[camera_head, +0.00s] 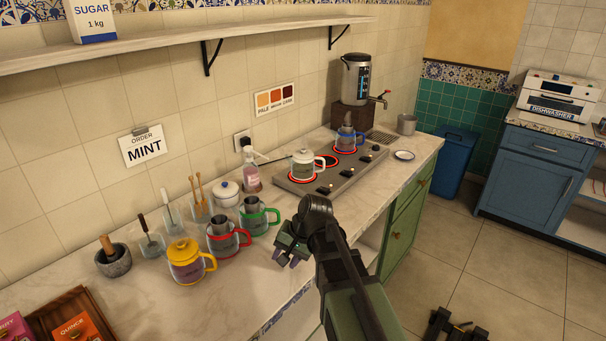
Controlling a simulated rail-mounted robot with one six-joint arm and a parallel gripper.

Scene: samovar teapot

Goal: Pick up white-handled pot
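The white-handled pot (303,165) is a glass pot with a white lid and a white handle on its right side. It stands upright on a red-glowing ring at the left end of the stove (322,187). My gripper (285,261) is over the counter's front edge, nearer the camera than the pot and well apart from it. Its fingertips look apart, with nothing seen between them.
Green (254,217), red (222,239) and yellow (186,262) pots stand left of my gripper. A blue pot (346,140) is on the stove's far ring. A bottle (251,175) stands left of the stove. A shelf (180,45) runs above.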

